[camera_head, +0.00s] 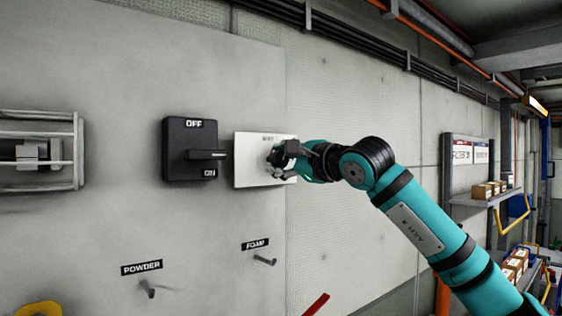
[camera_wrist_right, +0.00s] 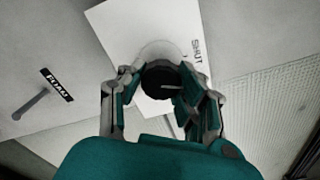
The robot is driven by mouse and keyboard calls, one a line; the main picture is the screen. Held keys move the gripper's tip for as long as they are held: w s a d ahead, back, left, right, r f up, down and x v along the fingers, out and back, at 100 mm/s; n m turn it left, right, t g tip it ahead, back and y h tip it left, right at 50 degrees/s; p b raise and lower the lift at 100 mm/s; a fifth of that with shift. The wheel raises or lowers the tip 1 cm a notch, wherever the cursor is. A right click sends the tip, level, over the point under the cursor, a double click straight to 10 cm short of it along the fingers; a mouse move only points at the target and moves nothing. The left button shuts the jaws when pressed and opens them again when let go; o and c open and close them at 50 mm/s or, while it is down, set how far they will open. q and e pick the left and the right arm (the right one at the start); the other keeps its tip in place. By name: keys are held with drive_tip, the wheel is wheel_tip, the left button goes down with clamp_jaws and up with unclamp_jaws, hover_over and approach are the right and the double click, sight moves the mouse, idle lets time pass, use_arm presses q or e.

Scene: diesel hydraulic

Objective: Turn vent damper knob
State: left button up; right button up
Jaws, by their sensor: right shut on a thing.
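The vent damper plate (camera_head: 251,172) is a white panel on the grey wall, to the right of a black switch box. It also shows in the right wrist view (camera_wrist_right: 118,30), where a label reading "SHUT" is visible. The round black knob (camera_wrist_right: 160,80) sits on this plate, with a pale line on its face. My right gripper (camera_head: 283,158) is at the plate, its fingers around the knob. In the right wrist view the gripper (camera_wrist_right: 163,95) has one finger on each side of the knob and is shut on it. In the head view the gripper mostly hides the knob. My left gripper is not in view.
A black OFF/ON switch box (camera_head: 188,150) with a protruding lever is close left of the plate. Hooks labelled POWDER (camera_head: 148,289) and FOAM (camera_head: 264,260) stick out below. A wire cage (camera_head: 40,150) is at far left. Shelves with boxes (camera_head: 488,189) stand at right.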

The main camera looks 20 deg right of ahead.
drive_tip(key=n, duration=0.4)
drive_tip(key=shift+n+p, duration=0.35)
drive_tip(key=shift+n, duration=0.05)
idle(0.4)
drive_tip(key=o, duration=1.2)
drive_tip(key=shift+s, duration=0.1)
drive_tip(key=v, duration=1.2)
